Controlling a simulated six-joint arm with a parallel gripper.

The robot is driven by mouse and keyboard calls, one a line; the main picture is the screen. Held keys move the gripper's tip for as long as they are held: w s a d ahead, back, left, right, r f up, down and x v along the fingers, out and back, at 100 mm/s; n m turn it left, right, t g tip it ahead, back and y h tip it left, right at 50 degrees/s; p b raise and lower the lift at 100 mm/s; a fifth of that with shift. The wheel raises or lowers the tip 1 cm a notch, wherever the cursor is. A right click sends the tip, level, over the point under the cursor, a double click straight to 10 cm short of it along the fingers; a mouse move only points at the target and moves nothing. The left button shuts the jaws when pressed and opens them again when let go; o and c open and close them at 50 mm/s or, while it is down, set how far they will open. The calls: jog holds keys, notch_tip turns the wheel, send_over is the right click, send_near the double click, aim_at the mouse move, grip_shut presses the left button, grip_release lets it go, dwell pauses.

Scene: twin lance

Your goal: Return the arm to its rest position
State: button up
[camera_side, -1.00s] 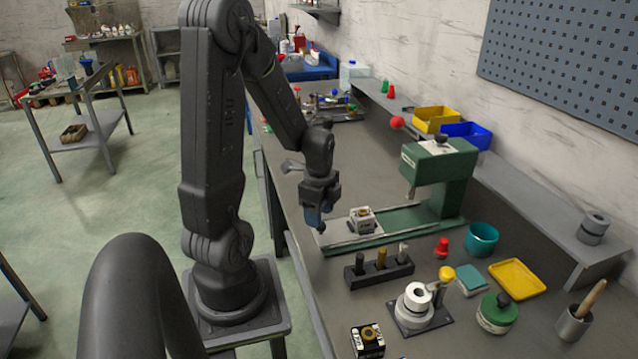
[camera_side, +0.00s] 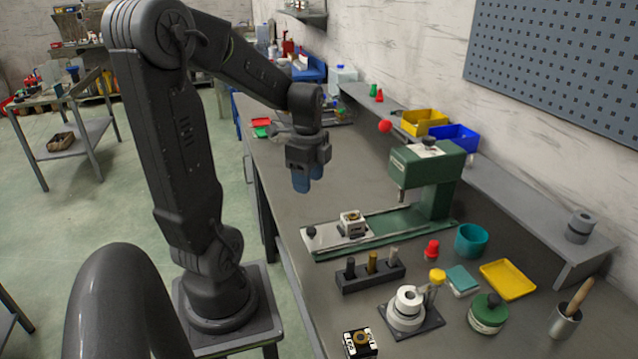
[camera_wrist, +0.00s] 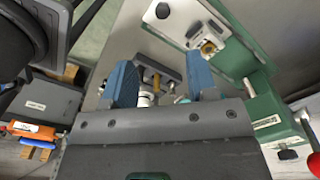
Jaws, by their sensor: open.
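The nearest thing below is the press's base plate, which carries a small light block with a brass-coloured centre (camera_side: 352,222).
A green press (camera_side: 432,180) stands right of my gripper. In front are a dark rack (camera_side: 370,273) with several pegs, a grey fixture (camera_side: 408,308), a teal cup (camera_side: 471,240) and a yellow tray (camera_side: 508,279).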

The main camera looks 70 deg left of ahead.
jog(key=shift+d, duration=0.1)
jog(key=d+r+n+t, duration=0.2)
jog(key=d+r+n, duration=0.1)
jog(key=d, duration=0.7)
jog(key=s+d+r+n+t, duration=0.1)
jog(key=d+r+n+t, duration=0.2)
jog(key=d+n, duration=0.3)
jog(key=d+r, duration=0.1)
jog(key=d, duration=0.4)
jog(key=shift+s+r+t, duration=0.2)
jog(key=shift+r+t, duration=0.1)
